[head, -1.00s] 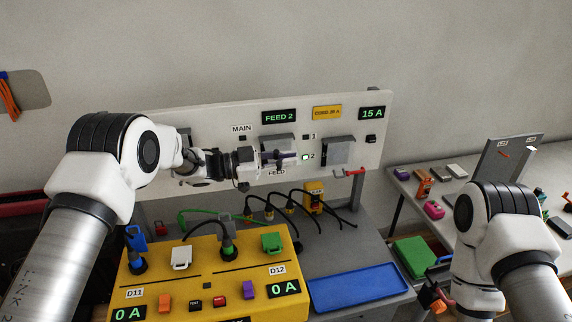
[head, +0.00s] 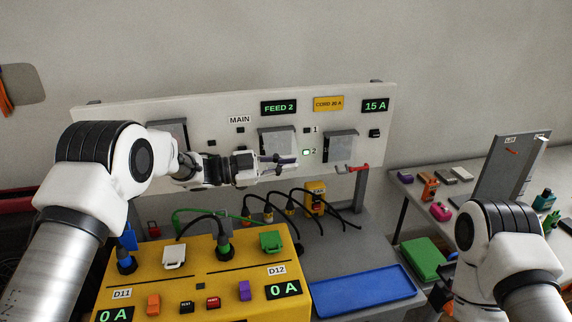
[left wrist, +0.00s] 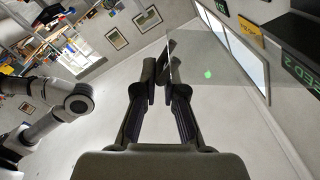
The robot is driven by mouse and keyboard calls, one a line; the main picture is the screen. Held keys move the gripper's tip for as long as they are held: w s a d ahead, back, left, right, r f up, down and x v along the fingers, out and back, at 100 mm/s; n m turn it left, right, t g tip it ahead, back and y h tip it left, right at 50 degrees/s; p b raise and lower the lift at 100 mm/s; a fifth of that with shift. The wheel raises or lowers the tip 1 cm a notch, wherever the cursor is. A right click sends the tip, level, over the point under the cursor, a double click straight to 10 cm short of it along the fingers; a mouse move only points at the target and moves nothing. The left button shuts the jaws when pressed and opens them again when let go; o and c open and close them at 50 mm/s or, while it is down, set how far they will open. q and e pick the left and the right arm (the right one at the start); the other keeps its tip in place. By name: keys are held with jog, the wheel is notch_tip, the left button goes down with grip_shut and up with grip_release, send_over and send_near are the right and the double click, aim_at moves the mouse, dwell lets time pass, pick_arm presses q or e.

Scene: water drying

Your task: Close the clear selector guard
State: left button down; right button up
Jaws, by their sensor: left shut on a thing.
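The clear selector guard (left wrist: 200,58) shows in the left wrist view as a thin see-through sheet running right from the fingertips. My left gripper (left wrist: 163,62) is shut on its edge. In the head view, my left gripper (head: 292,161) is in front of the white panel (head: 215,118), just under the middle grey box (head: 277,143) and left of the lit lamp marked 2 (head: 306,152). The guard's outline and the selector behind it are hard to make out there. My right arm stands at the right; its gripper is not clearly seen.
A yellow box (head: 205,262) with plugs stands below the panel. A blue tray (head: 362,290) lies on the grey bench. Black cords and a red-handled part (head: 350,169) are near the panel's lower edge. A side table with small items is at the right.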

pick_arm(q)
jog(key=shift+w, duration=0.1)
jog(key=c, duration=1.5)
grip_release()
jog(key=shift+o, duration=1.1)
jog(key=shift+w+f, duration=0.1)
jog(key=shift+w, duration=0.05)
jog(key=shift+a, duration=0.1)
jog(key=v, duration=1.2)
jog(key=shift+c, duration=0.3)
